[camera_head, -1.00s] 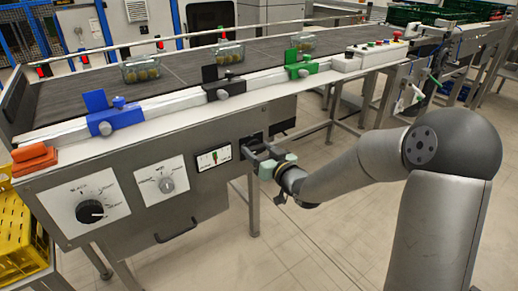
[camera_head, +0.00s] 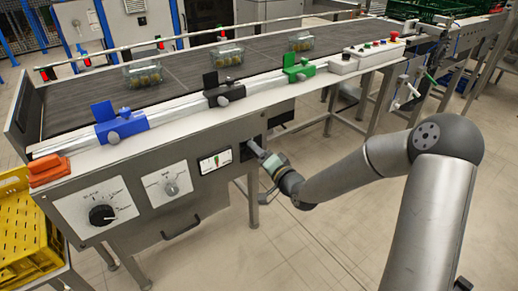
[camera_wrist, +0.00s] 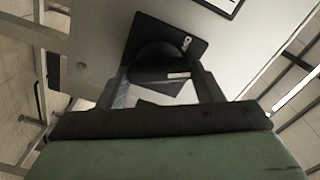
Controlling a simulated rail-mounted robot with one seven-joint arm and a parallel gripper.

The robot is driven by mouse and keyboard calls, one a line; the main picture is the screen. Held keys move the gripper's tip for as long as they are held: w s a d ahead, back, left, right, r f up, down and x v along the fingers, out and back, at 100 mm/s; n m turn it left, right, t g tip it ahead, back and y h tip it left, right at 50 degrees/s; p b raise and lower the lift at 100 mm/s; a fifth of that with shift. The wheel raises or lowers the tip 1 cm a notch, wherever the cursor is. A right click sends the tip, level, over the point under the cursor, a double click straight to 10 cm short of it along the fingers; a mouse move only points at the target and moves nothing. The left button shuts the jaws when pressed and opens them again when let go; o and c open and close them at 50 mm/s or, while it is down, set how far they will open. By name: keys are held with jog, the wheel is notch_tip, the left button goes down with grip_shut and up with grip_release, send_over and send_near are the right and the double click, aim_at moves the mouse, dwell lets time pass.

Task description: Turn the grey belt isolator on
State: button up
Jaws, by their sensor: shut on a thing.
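The belt isolator's dark plate (camera_head: 251,148) is on the front panel of the conveyor, right of a small gauge. In the wrist view its black plate (camera_wrist: 190,30) bears a white marking, with a dark rotary handle (camera_wrist: 158,54) in front. My gripper (camera_head: 257,151) reaches the plate from the right. In the wrist view its two fingers (camera_wrist: 166,84) stand on either side of the handle and are shut on it. The fingers and gripper body hide part of the handle, and the marking is too small to read surely.
Left of the isolator are the gauge (camera_head: 216,161), a grey dial (camera_head: 171,188) and a black dial (camera_head: 102,214). A bar handle (camera_head: 181,228) juts out below. Blue (camera_head: 120,124), black (camera_head: 224,94) and green (camera_head: 301,71) clamps line the rail above.

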jog(key=m+p, duration=0.2)
jog(key=m, duration=0.3)
jog(key=shift+f, duration=0.1)
jog(key=shift+m+p, duration=0.3)
jog(key=shift+p, duration=0.05)
dwell(0.3)
jog(key=o, duration=1)
jog(key=p+v, duration=0.1)
jog(key=v, duration=1.6)
jog(key=shift+s+d, duration=0.15)
jog(key=shift+d, duration=0.05)
